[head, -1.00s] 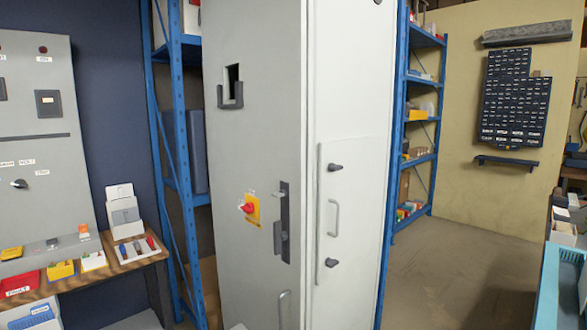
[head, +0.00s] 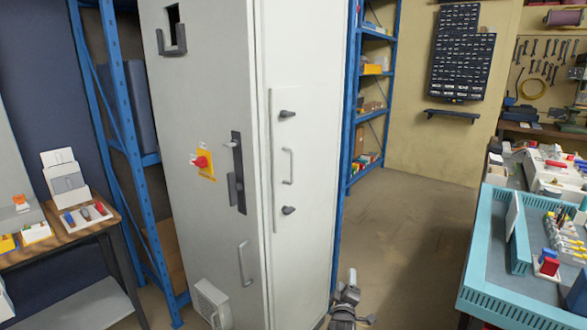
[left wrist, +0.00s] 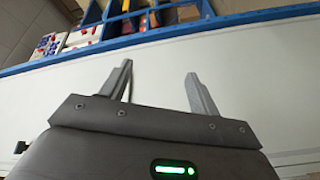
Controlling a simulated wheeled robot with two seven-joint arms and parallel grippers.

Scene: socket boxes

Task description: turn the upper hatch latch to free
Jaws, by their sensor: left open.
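The upper hatch latch (head: 287,114) is a dark knob near the top of the narrow hatch panel (head: 285,240) on the right-hand face of the tall grey cabinet. It points roughly sideways, to the right. A similar lower latch (head: 288,211) sits below it, with a grey pull handle (head: 288,167) between them. My left gripper (head: 351,276) is low at the bottom of the head view, right of the cabinet and well below both latches. In the left wrist view its two fingers (left wrist: 158,69) are apart with nothing between them, before a pale surface. My right gripper is out of view.
The cabinet's other face carries a red rotary switch (head: 201,162) on a yellow plate and a dark lock handle (head: 238,172). Blue shelving (head: 359,120) stands behind. A turquoise tray (head: 480,285) is at right. Floor right of the cabinet is clear.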

